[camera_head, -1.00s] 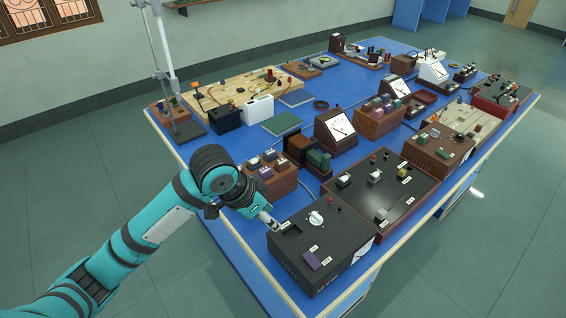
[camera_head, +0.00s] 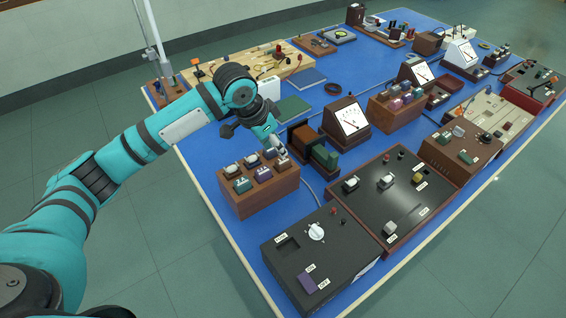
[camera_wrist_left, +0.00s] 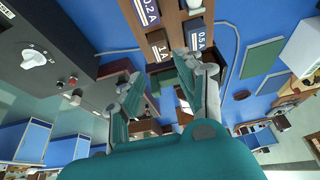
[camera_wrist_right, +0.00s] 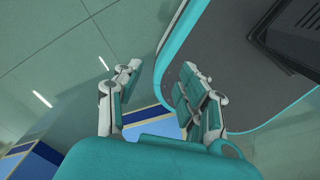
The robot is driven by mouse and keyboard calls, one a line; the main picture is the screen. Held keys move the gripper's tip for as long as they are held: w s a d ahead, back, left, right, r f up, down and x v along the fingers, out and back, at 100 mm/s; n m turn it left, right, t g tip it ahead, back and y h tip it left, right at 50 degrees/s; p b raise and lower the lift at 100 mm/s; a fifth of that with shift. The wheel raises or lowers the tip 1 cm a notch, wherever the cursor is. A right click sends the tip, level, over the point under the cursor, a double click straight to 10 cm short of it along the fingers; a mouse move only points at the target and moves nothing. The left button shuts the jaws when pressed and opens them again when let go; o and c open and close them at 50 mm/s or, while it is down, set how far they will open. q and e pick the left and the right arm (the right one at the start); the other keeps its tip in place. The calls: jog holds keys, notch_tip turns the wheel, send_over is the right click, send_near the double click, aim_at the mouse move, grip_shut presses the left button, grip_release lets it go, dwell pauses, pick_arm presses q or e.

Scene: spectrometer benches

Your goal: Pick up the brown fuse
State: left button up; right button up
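A wooden fuse rack (camera_head: 262,199) on the blue bench holds several small labelled fuses, among them a purple one (camera_head: 262,174) and a teal one (camera_head: 241,186). My left gripper (camera_head: 281,152) is just above the rack's back right corner. In the left wrist view my left gripper (camera_wrist_left: 155,88) is open, with nothing seen between its fingers; fuses marked 0.5 A (camera_wrist_left: 199,36) and 1 A (camera_wrist_left: 158,46) lie beyond the fingertips. My right gripper (camera_wrist_right: 158,88) is open and empty, away from the bench.
A black box with a white knob (camera_head: 318,260) stands in front of the rack. A dark panel (camera_head: 402,205) and a meter (camera_head: 348,122) stand to the right. Brown and green blocks (camera_head: 314,147) stand close beside the gripper. A second rack (camera_head: 398,113) holds similar fuses.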

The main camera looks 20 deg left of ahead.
aim_at(285, 159)
pick_arm(q)
jog(key=shift+x, duration=1.15)
jog(key=shift+w+d+f, duration=0.15)
jog(key=shift+f, duration=0.15)
jog(key=p+x, duration=0.1)
jog(key=x, duration=0.2)
jog(key=shift+w+f, duration=0.3)
jog(key=shift+w+d+f, duration=0.1)
jog(key=shift+f, duration=0.25)
jog(key=shift+c, duration=0.2)
pick_arm(e)
jog(key=w, duration=0.1)
jog(key=w+r, duration=0.1)
jog(key=w, duration=0.1)
jog(key=shift+a+r, duration=0.3)
jog(key=shift+r, duration=0.1)
pick_arm(q)
grip_shut()
pick_arm(e)
jog(key=shift+w+d+t, duration=0.1)
jog(key=shift+w+t, duration=0.3)
jog(key=shift+w, duration=0.3)
